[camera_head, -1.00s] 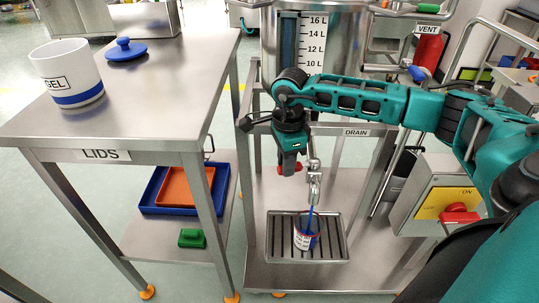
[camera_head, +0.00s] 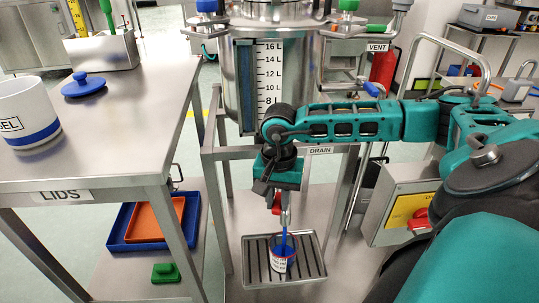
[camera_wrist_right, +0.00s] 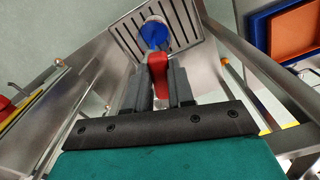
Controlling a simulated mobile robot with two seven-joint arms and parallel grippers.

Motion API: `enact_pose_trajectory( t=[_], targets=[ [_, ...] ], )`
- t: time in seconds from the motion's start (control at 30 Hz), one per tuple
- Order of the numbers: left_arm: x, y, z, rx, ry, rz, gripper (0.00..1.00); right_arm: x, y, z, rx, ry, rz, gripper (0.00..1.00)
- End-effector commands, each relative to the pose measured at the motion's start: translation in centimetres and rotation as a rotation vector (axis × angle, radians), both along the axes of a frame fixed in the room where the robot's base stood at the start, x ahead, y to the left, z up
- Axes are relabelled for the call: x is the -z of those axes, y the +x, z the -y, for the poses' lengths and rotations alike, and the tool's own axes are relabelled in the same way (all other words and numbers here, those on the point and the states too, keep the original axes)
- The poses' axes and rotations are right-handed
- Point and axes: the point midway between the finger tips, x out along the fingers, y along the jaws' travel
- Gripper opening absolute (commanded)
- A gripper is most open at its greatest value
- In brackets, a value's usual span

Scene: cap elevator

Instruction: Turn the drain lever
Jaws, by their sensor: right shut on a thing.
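The red drain lever (camera_head: 277,204) sits below the steel vessel, under the DRAIN label (camera_head: 320,150). My right gripper (camera_head: 275,192) points down and is shut on it. In the right wrist view the lever (camera_wrist_right: 157,72) lies between the two dark fingers (camera_wrist_right: 159,92). Blue liquid (camera_head: 284,240) runs from the spout into a small white-and-red cup (camera_head: 279,266) on the slotted drip tray (camera_head: 310,262). In the right wrist view the blue inside the cup (camera_wrist_right: 153,32) shows past the lever. The valve body is partly hidden by my gripper. My left gripper is not in view.
The steel vessel (camera_head: 235,85) with its level scale stands behind my right arm. A steel table (camera_head: 120,120) at left bears a white-and-blue GEL pot (camera_head: 28,105) and blue lid (camera_head: 84,86).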

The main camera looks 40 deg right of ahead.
Motion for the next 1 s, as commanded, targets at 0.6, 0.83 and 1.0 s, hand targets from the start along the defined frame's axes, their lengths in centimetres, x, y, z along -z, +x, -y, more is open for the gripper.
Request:
enact_pose_trajectory(
  t=[0.6,0.83,1.0],
  targets=[
    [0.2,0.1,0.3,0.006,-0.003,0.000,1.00,0.0,-1.6,1.6,-0.302,0.000,0.000,0.00],
    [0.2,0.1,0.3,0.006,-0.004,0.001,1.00,-0.1,-1.7,1.6,-0.318,-0.001,0.001,0.00],
    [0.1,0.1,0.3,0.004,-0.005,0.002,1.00,-0.1,-1.7,1.7,-0.319,-0.001,0.001,0.00]
  ],
)
